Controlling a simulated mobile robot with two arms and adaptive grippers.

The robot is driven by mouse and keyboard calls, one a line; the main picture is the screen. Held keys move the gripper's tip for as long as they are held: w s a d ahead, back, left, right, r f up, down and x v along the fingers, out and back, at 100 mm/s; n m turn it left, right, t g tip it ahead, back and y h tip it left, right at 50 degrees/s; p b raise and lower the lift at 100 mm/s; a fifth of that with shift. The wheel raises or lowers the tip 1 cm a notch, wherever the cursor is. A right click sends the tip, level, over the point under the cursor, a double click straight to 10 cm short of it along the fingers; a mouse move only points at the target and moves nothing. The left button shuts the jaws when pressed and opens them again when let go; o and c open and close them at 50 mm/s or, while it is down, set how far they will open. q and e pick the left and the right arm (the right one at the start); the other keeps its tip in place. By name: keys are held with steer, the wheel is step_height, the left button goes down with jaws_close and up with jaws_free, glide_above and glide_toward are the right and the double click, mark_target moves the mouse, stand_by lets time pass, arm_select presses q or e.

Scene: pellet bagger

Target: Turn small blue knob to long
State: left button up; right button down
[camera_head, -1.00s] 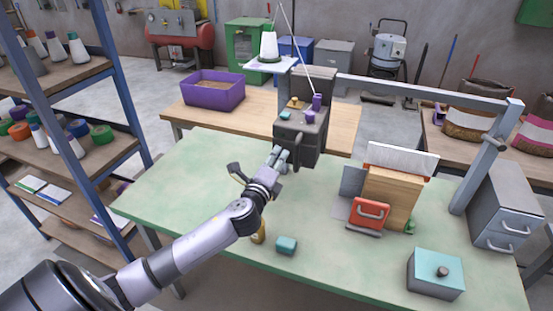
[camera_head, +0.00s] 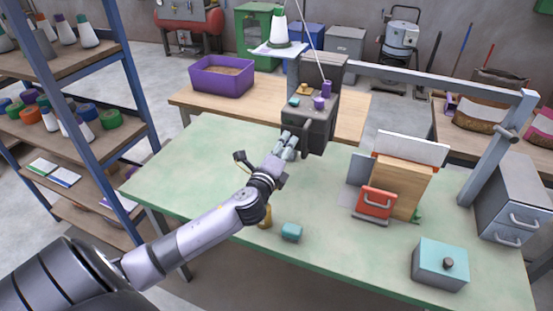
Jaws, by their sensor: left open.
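A dark grey machine (camera_head: 322,122) stands at the far edge of the green table. On its upper face are a small blue-teal knob (camera_head: 294,101), a brass-coloured part (camera_head: 305,89) and purple knobs (camera_head: 319,103). Markings at the blue knob are too small to read. My left gripper (camera_head: 287,146) is open, in front of the machine's lower left side and below the blue knob. It appears empty; whether a finger touches the machine I cannot tell. My right gripper is not in view.
A purple bin (camera_head: 222,78) is behind. A blue-framed shelf (camera_head: 128,90) stands left.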

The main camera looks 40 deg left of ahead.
arm_select(q)
steer(key=v, duration=1.1)
steer(key=shift+a, duration=0.1)
